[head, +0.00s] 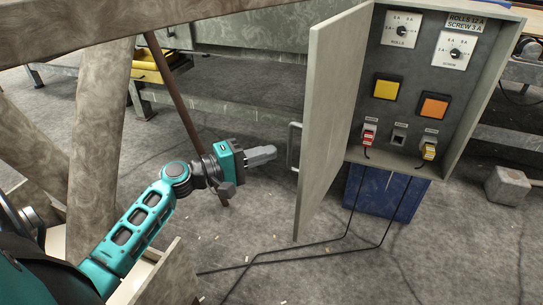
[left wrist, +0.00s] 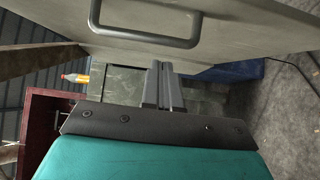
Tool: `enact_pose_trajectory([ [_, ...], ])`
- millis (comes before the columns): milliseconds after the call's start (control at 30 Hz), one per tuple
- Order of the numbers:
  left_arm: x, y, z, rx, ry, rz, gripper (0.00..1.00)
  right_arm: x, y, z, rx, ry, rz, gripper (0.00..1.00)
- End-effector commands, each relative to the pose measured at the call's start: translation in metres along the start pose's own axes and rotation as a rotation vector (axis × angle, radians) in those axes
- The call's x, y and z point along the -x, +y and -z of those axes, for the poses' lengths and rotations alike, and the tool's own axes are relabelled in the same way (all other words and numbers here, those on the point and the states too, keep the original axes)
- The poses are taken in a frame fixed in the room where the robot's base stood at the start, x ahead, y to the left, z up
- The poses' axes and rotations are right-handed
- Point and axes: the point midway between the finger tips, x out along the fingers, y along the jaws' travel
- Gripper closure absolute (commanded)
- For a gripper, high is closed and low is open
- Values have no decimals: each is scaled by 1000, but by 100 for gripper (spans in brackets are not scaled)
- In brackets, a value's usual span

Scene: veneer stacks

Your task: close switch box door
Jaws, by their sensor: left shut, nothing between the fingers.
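The switch box (head: 416,120) stands at the right of the head view, its front open. Inside are two dials, a yellow and an orange square button, and red and yellow plugs with cables. Its door (head: 331,115) stands swung wide open to the left, with a grey handle (head: 293,146) on its outer face. My left gripper (head: 272,153) is shut and empty, just left of the handle and apart from it. In the left wrist view the door (left wrist: 240,35) and its handle (left wrist: 150,38) lie beyond the shut fingers (left wrist: 163,68). My right gripper is not in view.
A blue block (head: 380,190) stands under the box. Black cables (head: 300,246) run across the floor. A rusty brown bar (head: 175,95) and wooden beams (head: 98,135) stand near my left arm. A mallet-like block (head: 507,186) lies at right.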

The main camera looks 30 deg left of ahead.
Motion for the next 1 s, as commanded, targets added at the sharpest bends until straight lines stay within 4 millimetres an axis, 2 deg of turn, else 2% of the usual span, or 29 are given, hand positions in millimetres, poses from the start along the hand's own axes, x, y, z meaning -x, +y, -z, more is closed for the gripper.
enact_pose_trajectory([
  [200, -12, 1, -12, 0, 1, -1, 100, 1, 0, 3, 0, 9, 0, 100],
  [700, -15, 1, -18, 0, 11, 0, 100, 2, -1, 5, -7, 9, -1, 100],
  [867, -22, 4, -34, 4, 52, -1, 100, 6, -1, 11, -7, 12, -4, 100],
  [1000, -35, 6, -57, 6, 115, -2, 100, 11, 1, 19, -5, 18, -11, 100],
])
